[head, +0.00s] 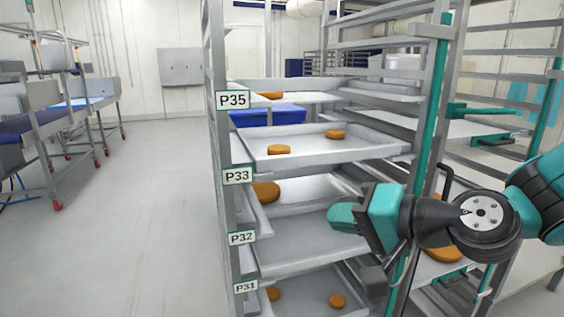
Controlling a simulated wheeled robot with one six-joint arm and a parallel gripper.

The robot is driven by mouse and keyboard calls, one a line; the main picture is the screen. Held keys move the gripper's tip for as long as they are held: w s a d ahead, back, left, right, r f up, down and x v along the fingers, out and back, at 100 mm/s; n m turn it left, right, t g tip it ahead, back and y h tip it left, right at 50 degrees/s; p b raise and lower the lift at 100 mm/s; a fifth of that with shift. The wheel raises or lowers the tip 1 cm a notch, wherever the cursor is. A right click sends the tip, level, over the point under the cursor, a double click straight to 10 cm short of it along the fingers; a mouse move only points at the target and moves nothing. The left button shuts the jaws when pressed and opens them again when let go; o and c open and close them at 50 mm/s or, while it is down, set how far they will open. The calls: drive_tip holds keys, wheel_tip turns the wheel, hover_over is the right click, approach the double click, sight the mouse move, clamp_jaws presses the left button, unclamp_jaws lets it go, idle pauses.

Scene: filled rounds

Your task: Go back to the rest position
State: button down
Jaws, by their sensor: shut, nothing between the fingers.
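My gripper (343,217) is at the right of centre in the head view, with my teal and black arm coming in from the right. It is shut and empty, with its tip pointing left. It shows in front of the rack's right part, over the tray (290,243) by label P32 (242,238). The gripper and arm hide part of this tray and of the rack's right side. I cannot tell whether the gripper is inside the rack or just in front of it.
A metal rack (217,120) holds trays with orange rounds, such as one (279,149) above label P33 (237,176) and one (337,300) near label P31 (246,286). A teal upright (433,110) stands close to my arm. Open floor (120,220) lies left.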

drive_tip(key=s+d+f+n+g+h, duration=0.1)
drive_tip(key=s+d+n+g+h, duration=0.2)
drive_tip(key=s, duration=0.5)
drive_tip(key=s+d+f+n+g+h, duration=0.2)
drive_tip(key=s+n+g+h, duration=0.2)
drive_tip(key=s, duration=0.5)
drive_tip(key=n+g, duration=0.2)
drive_tip(key=shift+s+d+n, duration=0.3)
drive_tip(key=shift+d+n, duration=0.1)
